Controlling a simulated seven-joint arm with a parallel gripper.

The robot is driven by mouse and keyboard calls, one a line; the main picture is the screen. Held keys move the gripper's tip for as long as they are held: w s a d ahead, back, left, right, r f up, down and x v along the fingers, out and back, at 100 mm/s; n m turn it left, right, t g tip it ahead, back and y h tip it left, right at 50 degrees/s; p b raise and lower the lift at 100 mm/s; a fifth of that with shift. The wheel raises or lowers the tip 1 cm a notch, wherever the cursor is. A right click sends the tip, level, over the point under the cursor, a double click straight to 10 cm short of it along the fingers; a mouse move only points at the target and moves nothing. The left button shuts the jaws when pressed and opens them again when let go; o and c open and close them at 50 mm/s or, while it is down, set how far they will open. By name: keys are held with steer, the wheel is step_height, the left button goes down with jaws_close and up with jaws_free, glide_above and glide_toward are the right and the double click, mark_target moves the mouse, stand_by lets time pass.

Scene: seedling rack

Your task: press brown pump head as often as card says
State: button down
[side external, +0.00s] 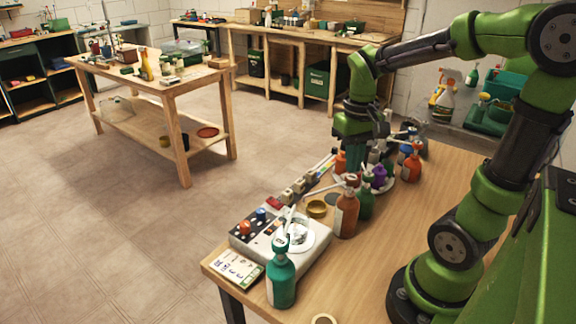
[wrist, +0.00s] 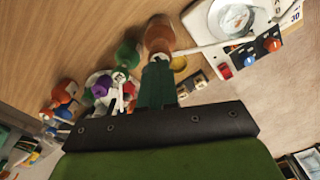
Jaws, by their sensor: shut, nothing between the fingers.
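The brown pump bottle (side external: 347,217) stands upright on the wooden table, behind the white scale. Its brown pump head (side external: 352,180) has a pale spout pointing left. My gripper (side external: 357,165) is shut and empty, pointing down just above and behind that head; contact cannot be told.
A teal pump bottle (side external: 281,282) stands in front of the white scale (side external: 310,240). A green bottle (side external: 365,203) is close beside the brown one. Purple (side external: 379,177) and orange (side external: 411,165) bottles crowd behind. The table's right front is mostly clear.

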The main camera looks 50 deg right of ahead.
steer(key=shift+f, duration=0.15)
steer(key=shift+f, duration=1.35)
steer(key=shift+r, duration=1.5)
steer(key=shift+r, duration=3)
